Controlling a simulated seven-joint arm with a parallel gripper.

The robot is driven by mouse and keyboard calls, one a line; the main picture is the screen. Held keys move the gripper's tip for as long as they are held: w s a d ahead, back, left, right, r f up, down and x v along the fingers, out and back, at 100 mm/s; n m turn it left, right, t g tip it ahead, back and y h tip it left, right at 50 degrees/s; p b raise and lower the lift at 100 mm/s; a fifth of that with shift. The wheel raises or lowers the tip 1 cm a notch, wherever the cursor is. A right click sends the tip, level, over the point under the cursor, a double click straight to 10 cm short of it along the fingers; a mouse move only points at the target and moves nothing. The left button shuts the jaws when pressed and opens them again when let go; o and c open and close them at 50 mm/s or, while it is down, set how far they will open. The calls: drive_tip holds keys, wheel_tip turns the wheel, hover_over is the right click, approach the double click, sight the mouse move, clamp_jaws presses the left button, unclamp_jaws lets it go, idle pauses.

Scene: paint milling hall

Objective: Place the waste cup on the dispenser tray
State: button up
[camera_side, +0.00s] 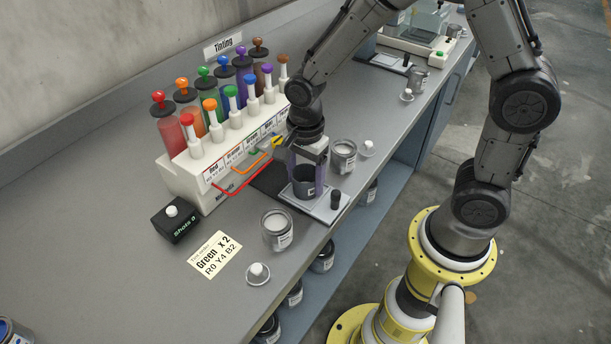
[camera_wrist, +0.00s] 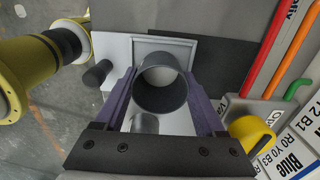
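The waste cup (camera_side: 304,184) is a dark grey, open-topped cup, upright between the purple fingers of my gripper (camera_side: 307,172). In the wrist view the cup (camera_wrist: 163,96) fills the space between the fingertips of my gripper (camera_wrist: 162,88), which touch it on both sides. The cup is over the pale dispenser tray (camera_side: 325,209), in front of the tinting dispenser (camera_side: 205,166). The tray (camera_wrist: 113,48) also shows around the cup in the wrist view. The cup's base looks at or very near the tray surface; I cannot tell whether it rests there.
A dark knob (camera_side: 336,200) stands on the tray's outer corner. Open paint cans stand on either side, one nearer (camera_side: 277,230) and one farther (camera_side: 343,156). Coloured dispenser spouts (camera_side: 250,172) are close by. A label card (camera_side: 215,256) lies on the bench.

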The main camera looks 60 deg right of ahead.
drive_tip(key=shift+o, duration=0.7)
wheel_tip(320, 180, up, 11)
drive_tip(key=s+d+r+n+t, duration=0.2)
drive_tip(key=s+r+n, duration=0.1)
drive_tip(key=s+n, duration=0.4)
drive_tip(key=s+d+r+n+t, duration=0.3)
drive_tip(key=s+n, duration=0.5)
drive_tip(key=n, duration=0.3)
drive_tip(key=shift+r+t, duration=0.3)
drive_tip(key=shift+r, duration=0.5)
